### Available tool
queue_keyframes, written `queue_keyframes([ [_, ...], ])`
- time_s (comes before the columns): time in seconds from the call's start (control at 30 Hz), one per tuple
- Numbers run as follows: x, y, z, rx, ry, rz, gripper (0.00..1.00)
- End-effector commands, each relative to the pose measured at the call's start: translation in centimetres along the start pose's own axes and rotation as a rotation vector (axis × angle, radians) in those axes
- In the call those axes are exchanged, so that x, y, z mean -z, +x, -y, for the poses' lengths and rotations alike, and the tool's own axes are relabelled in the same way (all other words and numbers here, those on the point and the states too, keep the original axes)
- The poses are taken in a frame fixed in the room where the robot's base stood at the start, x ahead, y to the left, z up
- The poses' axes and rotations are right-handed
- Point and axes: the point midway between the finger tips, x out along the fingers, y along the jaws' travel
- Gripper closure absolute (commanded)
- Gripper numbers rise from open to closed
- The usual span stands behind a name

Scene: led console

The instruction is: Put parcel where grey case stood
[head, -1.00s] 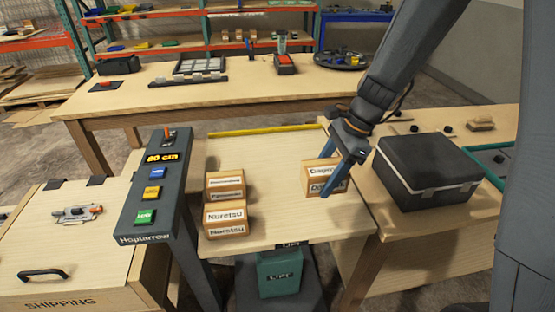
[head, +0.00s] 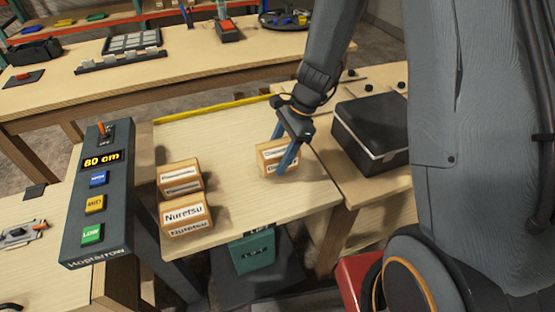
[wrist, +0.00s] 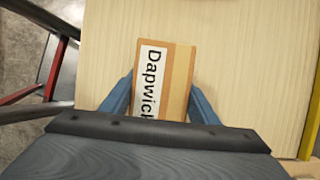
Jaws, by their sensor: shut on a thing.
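The parcel (head: 266,164) is a small brown carton with white labels, at the right side of the lift table. In the wrist view the parcel (wrist: 178,70) shows a label reading "Dapwick". My gripper (head: 280,157) comes down over it from above, and its blue fingers are shut on its two sides. In the wrist view my gripper (wrist: 162,90) has one finger on each side of the carton. I cannot tell whether the carton touches the tabletop. A dark grey case (head: 365,140) with a pale seam stands on the side bench, right of the parcel.
Two other cartons, one behind (head: 180,178) and one labelled Nuretsu (head: 186,215), stand on the lift table's left. The lift table (head: 235,215) has a yellow strip (head: 215,108) along its far edge. A control console (head: 97,200) reading 80 cm stands left.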

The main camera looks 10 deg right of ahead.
Motion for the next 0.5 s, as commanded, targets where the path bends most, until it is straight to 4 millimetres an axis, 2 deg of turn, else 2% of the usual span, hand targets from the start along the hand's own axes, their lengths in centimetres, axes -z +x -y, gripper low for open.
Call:
queue_keyframes([
  [0.1, 0.6, 1.4, 0.0, -0.001, 0.003, 0.001, 0.76],
  [0.2, 0.9, 1.9, 0.0, 0.001, 0.003, 0.001, 0.76],
  [0.5, 1.0, 2.1, 0.1, 0.002, 0.002, 0.0, 0.76],
])
